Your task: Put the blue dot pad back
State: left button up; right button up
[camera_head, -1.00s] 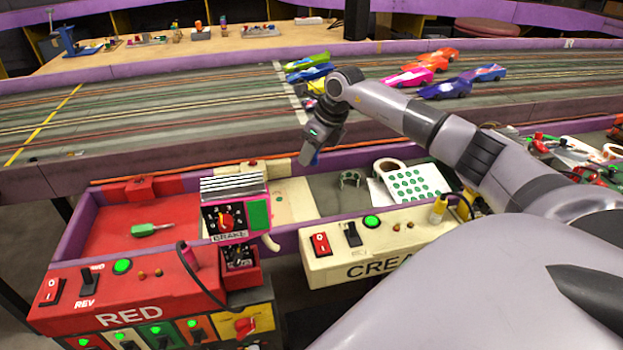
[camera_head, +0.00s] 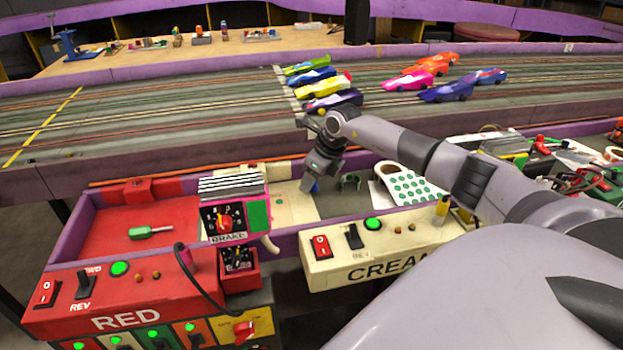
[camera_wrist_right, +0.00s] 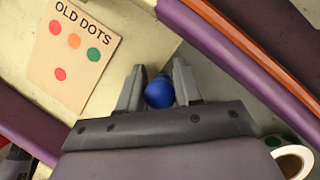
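My right gripper (camera_head: 311,176) points down over the cream station's tray (camera_head: 326,204). It is shut on a small blue round-topped object, which looks like the blue dot pad (camera_head: 308,185). In the right wrist view the blue dot pad (camera_wrist_right: 159,92) sits between the two fingertips (camera_wrist_right: 158,88). A cream card marked OLD DOTS (camera_wrist_right: 72,48), with red, orange and green dots, lies to the left of the fingers in that view. I cannot tell how far the pad is above the surface. My left gripper is not in view.
A sheet of green dots (camera_head: 412,187) lies further right. The red control box (camera_head: 131,299) and brake unit (camera_head: 226,222) stand left. Toy cars (camera_head: 328,87) are on the track behind.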

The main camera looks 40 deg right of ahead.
jog(key=o, duration=0.3)
jog(key=shift+r, duration=0.25)
jog(key=p+v, duration=0.2)
jog(key=v, duration=1)
jog(key=shift+f, duration=0.1)
